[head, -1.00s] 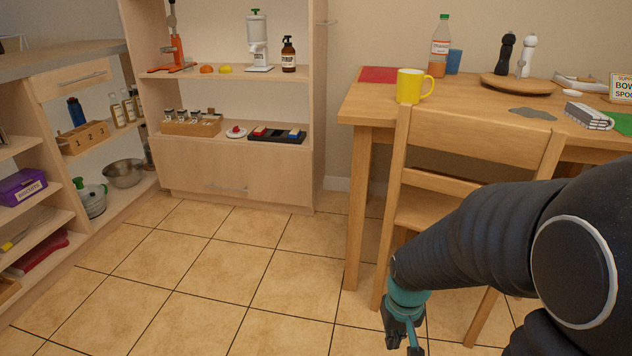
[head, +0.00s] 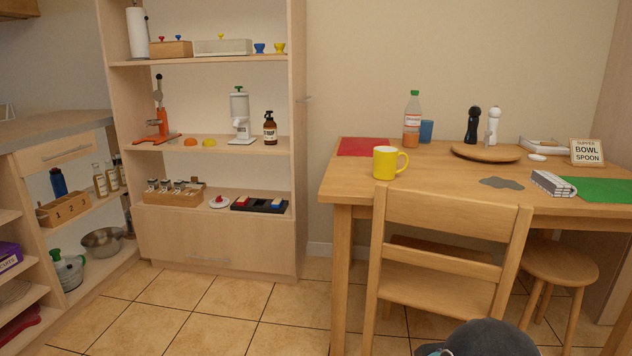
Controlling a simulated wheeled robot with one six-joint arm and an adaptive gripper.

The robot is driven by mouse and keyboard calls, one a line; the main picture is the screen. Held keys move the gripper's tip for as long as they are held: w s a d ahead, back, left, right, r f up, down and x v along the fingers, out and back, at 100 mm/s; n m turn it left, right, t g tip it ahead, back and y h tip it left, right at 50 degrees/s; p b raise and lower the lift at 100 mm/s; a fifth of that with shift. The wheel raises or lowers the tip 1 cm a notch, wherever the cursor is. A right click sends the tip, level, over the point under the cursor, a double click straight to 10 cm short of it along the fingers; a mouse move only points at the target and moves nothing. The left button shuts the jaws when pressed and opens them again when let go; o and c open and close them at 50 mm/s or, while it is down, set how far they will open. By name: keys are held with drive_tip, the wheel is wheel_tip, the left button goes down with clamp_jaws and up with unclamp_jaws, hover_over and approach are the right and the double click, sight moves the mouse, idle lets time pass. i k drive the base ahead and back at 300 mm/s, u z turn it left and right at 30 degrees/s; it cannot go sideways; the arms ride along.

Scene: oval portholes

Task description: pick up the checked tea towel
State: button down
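A small folded white bundle with dark lines (head: 552,183) lies on the right part of the wooden table, at the left edge of a green mat. It may be the checked tea towel, but its pattern is too small to be sure. My gripper is out of view. Only a dark part of my arm shows at the bottom edge, right of centre, well apart from the bundle.
The wooden table (head: 450,192) also bears a yellow mug (head: 385,163), a green mat (head: 603,190), a grey flat piece (head: 501,183) and a round board (head: 487,152). A chair (head: 448,215) and stool (head: 560,264) block its front. Floor at left is open.

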sight(548, 182)
drive_tip(key=z, duration=1.2)
drive_tip(key=k, duration=0.65)
drive_tip(key=z, duration=0.7)
drive_tip(key=i, duration=0.85)
drive_tip(key=z, duration=0.5)
drive_tip(key=i, duration=0.85)
drive_tip(key=u, duration=0.75)
drive_tip(key=i, duration=0.7)
drive_tip(key=u, duration=1)
drive_tip(key=i, duration=0.2)
drive_tip(key=u, duration=0.25)
